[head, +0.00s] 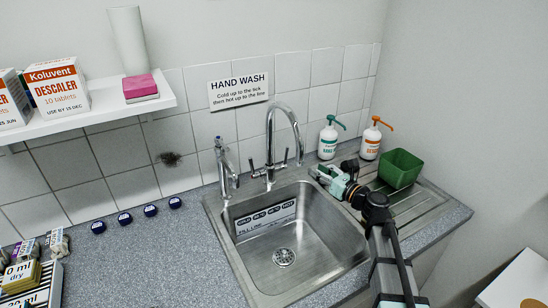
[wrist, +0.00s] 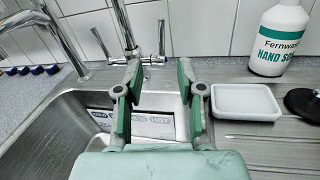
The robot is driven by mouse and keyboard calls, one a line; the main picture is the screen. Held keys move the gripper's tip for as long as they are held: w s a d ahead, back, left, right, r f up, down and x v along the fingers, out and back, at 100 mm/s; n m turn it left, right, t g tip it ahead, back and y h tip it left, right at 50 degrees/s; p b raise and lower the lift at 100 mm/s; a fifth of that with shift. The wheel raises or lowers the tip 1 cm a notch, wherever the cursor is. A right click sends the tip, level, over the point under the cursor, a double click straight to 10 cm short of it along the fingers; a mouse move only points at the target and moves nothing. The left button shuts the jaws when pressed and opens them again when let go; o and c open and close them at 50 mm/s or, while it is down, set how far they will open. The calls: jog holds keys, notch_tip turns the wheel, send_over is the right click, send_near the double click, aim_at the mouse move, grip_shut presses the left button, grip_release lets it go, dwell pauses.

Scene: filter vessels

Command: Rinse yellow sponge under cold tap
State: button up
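My gripper (wrist: 158,72) is open and empty, its two green-padded fingers apart. In the head view my gripper (head: 322,175) is over the right rim of the steel sink (head: 328,257). A tall tap (head: 271,140) with two side levers stands behind the sink; its levers also show in the wrist view (wrist: 150,60). A smaller tap (head: 224,165) stands to its left. I cannot tell which is cold, and I see no running water. A yellowish block (head: 22,278) at the lower left may be the yellow sponge; it is partly cut off. A pink sponge-like block (head: 141,88) is on the shelf.
Two soap bottles (head: 328,138) (head: 371,140) and a green tub (head: 400,168) stand right of the sink. A white dish (wrist: 246,102) and a black disc (wrist: 302,102) are near my gripper. Several dark blue caps (head: 124,218) line the back counter. The middle-left counter is clear.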

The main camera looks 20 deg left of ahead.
aim_at(287, 150)
jog(key=p+x, duration=0.4)
jog(key=x, duration=1.2)
jog(key=shift+w+a, duration=0.25)
jog(key=shift+a, duration=0.05)
grip_shut()
